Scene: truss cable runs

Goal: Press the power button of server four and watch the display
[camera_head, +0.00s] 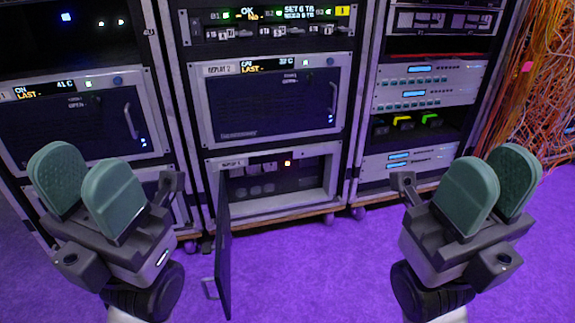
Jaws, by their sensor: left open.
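Several server units with small displays stand in the racks; I cannot read which is server four. The middle rack's upper server (268,105) has a lit display (265,65) and a closed front door. Below it, a server bay (285,180) has its door (223,250) swung open toward me, with a small red light inside. The left rack's server (85,120) shows a lit display reading about 41 C. My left gripper (86,180) is open and empty, in front of the left rack. My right gripper (494,180) is open and empty, in front of the right rack.
The open door juts out over the purple floor (330,270) between my grippers. A control panel (265,22) with a lit display tops the middle rack. The right rack (430,85) holds several units. Orange cables (545,90) hang at the far right.

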